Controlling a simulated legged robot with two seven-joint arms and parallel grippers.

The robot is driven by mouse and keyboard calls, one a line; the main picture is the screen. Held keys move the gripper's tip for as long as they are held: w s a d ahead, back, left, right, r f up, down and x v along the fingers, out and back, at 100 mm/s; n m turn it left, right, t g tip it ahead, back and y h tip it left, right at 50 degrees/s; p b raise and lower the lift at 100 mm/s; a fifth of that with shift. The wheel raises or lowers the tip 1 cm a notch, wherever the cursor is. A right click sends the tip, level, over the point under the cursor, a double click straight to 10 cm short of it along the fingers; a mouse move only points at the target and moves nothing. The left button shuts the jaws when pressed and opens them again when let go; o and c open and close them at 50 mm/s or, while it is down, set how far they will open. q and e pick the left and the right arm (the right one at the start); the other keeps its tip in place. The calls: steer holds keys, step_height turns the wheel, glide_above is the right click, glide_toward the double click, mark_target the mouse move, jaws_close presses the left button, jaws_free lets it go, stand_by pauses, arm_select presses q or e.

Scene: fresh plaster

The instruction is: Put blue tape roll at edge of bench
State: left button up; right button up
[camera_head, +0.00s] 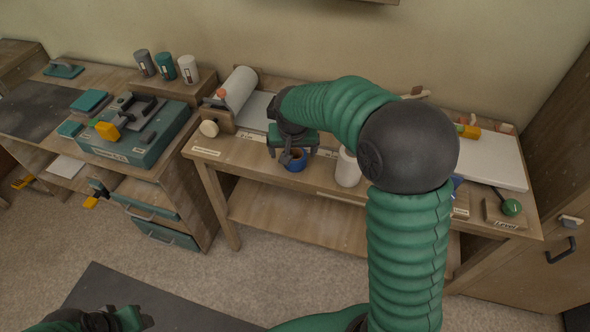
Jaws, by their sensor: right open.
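A blue tape roll (297,165) rests on the wooden bench (245,155), close to its front edge. Its brown core faces up. My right gripper (290,155) points down just over the roll, with its fingers open; one finger is close to the roll's left side. I cannot tell whether they touch. My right arm hides the middle right of the bench. My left gripper (125,320) is low at the bottom left, away from the bench, and its jaws are not clear.
A white cylinder (347,168) stands just right of the roll. A large white roll (238,88) in a wooden holder is at the back left of the bench. The left front edge is clear.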

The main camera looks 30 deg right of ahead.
steer(key=s+a+f+n+y, duration=0.1)
steer(key=s+a+f+n, duration=0.1)
steer(key=s+a, duration=0.4)
steer(key=s+a+f+n+g+y+p, duration=0.1)
steer(key=s+a+f+n, duration=0.2)
steer(key=s, duration=1)
steer(key=a+n, duration=0.1)
steer(key=a, duration=0.2)
steer(key=shift+f, duration=0.25)
